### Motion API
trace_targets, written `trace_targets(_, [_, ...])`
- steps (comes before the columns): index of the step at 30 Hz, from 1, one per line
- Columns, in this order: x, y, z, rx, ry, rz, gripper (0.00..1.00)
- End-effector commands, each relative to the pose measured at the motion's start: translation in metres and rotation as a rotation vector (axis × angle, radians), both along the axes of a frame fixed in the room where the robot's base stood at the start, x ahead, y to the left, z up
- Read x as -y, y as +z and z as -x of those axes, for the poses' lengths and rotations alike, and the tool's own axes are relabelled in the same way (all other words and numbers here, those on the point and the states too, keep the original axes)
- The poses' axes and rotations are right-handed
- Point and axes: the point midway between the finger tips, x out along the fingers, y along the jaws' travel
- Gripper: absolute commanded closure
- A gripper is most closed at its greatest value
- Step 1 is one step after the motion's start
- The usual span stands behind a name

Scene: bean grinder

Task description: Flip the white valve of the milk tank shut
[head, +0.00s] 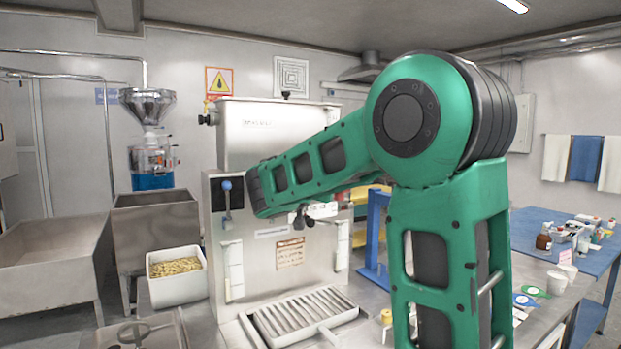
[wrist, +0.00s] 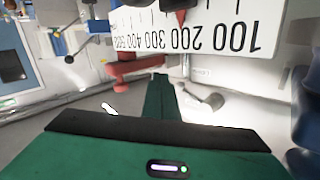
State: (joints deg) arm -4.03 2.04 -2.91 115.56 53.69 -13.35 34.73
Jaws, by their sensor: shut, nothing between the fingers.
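The pale box-shaped tank (head: 270,130) stands on top of the steel machine (head: 285,255) in the head view. My green arm crosses in front of its lower right side. In the wrist view, a white panel with an upside-down number scale (wrist: 200,35) fills the upper right. My gripper (wrist: 160,77) shows as a narrow green shape pointing up the picture, its fingers together with nothing between them. A small white piece (wrist: 108,108) lies left of it; I cannot tell whether it is the valve. My gripper is hidden by my arm in the head view.
A blue-knobbed lever (head: 226,195) is on the machine's front left. A red part (wrist: 122,68) is left of the fingertips in the wrist view. A white bin of beans (head: 175,275) stands at left, and a blue table (head: 560,245) at right.

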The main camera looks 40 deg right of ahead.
Motion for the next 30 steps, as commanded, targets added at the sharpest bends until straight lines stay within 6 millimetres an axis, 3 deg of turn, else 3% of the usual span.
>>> trace_targets(6, [-0.040, -0.001, 0.029, 0.004, 0.008, 0.001, 1.00])
trace_targets(13, [-0.068, -0.003, 0.050, 0.006, 0.009, 0.000, 1.00])
trace_targets(30, [-0.077, -0.004, 0.059, 0.007, 0.007, 0.000, 1.00])
